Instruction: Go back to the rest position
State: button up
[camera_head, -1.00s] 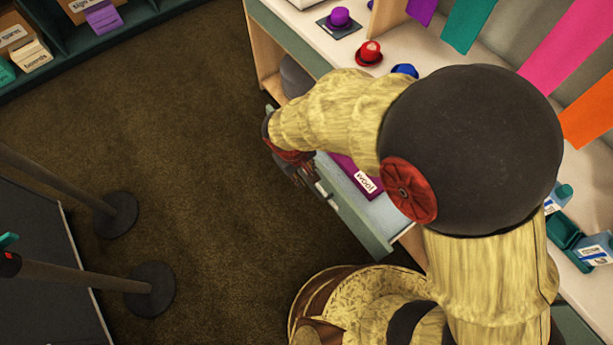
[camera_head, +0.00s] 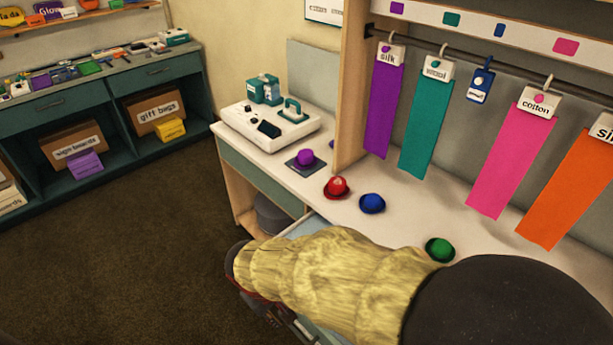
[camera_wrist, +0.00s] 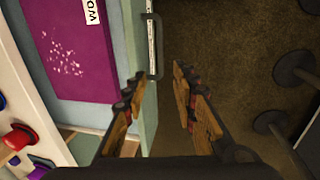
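My gripper (camera_wrist: 160,76) is open and empty in the wrist view, its two fingers apart. It is beside the front of an open drawer (camera_wrist: 143,125), and the drawer's dark handle (camera_wrist: 153,45) shows just beyond the fingertips, apparently not gripped. Inside the drawer lies a purple item (camera_wrist: 75,60) with a white label, only partly in view. In the head view my gripper (camera_head: 285,322) is low beside the counter, mostly hidden below my yellow-sleeved arm, which also covers most of the drawer (camera_head: 305,226).
In the wrist view, dark post bases (camera_wrist: 296,68) stand on the brown floor at right. Floor left of the arm is clear.

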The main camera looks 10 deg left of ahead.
jog(key=s+d+r+m+t, duration=0.1)
jog(key=s+d+r+m, duration=0.1)
jog(key=d+r, duration=0.5)
jog(key=s+d+r+m+t+y, duration=0.1)
jog(key=d+r+m, duration=0.4)
jog(key=d, duration=0.9)
jog(key=s+d+r+m+t+p, duration=0.1)
jog(key=s+d+r+m, duration=0.1)
jog(key=d+r, duration=0.8)
jog(key=shift+s+d+r+m+t, duration=0.15)
jog(key=shift+s+r+m+t, duration=0.25)
jog(key=shift+r+m, duration=0.35)
jog(key=shift+f, duration=0.1)
